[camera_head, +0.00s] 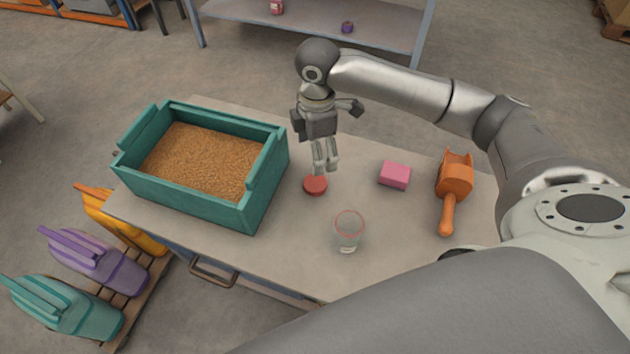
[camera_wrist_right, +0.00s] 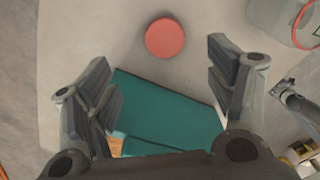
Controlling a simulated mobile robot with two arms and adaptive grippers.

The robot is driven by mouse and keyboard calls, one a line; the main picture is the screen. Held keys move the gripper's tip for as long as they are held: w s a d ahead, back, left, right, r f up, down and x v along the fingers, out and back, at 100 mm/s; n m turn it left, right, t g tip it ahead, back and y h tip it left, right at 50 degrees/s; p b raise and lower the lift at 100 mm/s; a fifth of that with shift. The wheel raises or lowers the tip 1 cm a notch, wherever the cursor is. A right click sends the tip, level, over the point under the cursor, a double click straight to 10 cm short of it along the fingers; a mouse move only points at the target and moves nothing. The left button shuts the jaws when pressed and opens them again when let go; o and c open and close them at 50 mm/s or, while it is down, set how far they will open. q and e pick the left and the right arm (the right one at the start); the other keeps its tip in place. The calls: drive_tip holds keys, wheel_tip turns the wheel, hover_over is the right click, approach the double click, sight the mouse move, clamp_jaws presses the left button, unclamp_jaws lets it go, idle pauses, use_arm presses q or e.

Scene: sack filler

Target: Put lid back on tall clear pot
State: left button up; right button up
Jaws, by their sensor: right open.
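The red lid (camera_head: 315,185) lies flat on the table between the green bin and the clear pot. It also shows as a red disc in the right wrist view (camera_wrist_right: 165,38), beyond the fingertips. The clear pot (camera_head: 348,231), with a thin red rim, stands upright and open nearer me. Part of it shows at the upper right of the right wrist view (camera_wrist_right: 272,18). My right gripper (camera_head: 326,168) points down just behind and above the lid. Its fingers are apart in the right wrist view (camera_wrist_right: 165,85), with nothing between them. My left gripper is out of view.
A green bin (camera_head: 180,205) of grain stands on the left of the table. Bare tabletop separates lid and pot.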

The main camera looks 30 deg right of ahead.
hover_over(317, 182)
drive_tip(key=f, duration=0.5)
drive_tip(key=shift+w+d, duration=0.1)
drive_tip(key=shift+w, duration=0.1)
drive_tip(key=shift+f, duration=0.25)
drive_tip(key=f, duration=0.5)
drive_tip(key=shift+s+f, duration=0.15)
drive_tip(key=shift+s, duration=0.05)
drive_tip(key=c, duration=0.8)
